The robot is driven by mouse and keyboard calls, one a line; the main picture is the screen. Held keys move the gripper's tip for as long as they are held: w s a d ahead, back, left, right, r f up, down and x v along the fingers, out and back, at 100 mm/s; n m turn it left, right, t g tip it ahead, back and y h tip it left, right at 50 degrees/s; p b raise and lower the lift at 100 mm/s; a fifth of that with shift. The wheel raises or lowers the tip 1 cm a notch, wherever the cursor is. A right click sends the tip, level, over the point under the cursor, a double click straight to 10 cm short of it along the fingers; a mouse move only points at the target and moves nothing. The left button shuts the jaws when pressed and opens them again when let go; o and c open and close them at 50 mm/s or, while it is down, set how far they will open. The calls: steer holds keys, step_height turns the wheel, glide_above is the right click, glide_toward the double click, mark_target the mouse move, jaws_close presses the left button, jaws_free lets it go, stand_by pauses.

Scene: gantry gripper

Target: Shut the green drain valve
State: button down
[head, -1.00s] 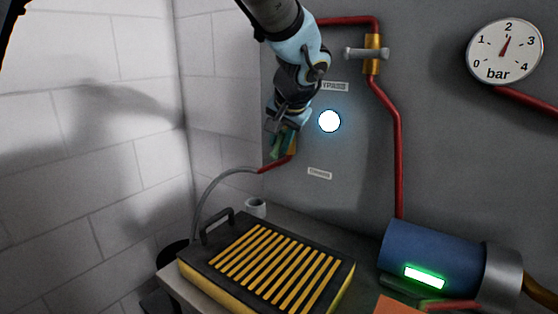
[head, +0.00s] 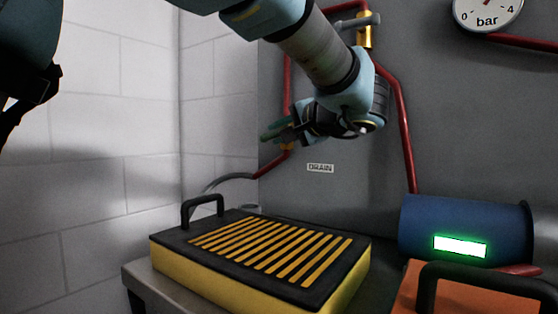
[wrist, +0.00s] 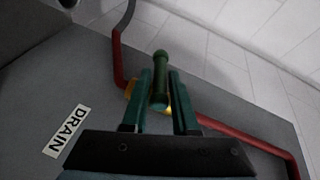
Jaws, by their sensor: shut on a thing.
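The green drain valve is on the red pipe on the grey panel, just above the DRAIN label (head: 320,168). In the wrist view its green bar handle (wrist: 160,75) lies between the two teal fingers of my gripper (wrist: 160,98). Its brass body (wrist: 130,90) shows partly behind the fingers. In the head view my gripper (head: 275,131) reaches in from the right and is shut on the handle. There the fingers and handle overlap, and a bit of brass (head: 287,146) shows just below. The handle's exact angle to the pipe is hard to tell.
A black-and-yellow slatted case (head: 262,262) with a handle stands on the bench below. A blue cylinder (head: 420,222) with a green light and an orange case (head: 418,292) are at right. Another brass valve (head: 364,32) is above my arm. A white block wall is at left.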

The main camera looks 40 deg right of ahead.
steer(key=f+m+t+b, duration=0.1)
steer(key=t+b, duration=0.1)
steer(key=b, duration=0.2)
steer(key=shift+t+b, duration=0.5)
steer(key=shift+b, duration=0.15)
steer(key=shift+r, duration=0.2)
steer(key=c, duration=0.8)
jaws_free()
steer(key=s+a, duration=0.1)
steer(key=s, duration=0.9)
steer(key=shift+s+a+f, duration=0.2)
steer(key=shift+s+f, duration=0.1)
steer(key=shift+f, duration=0.15)
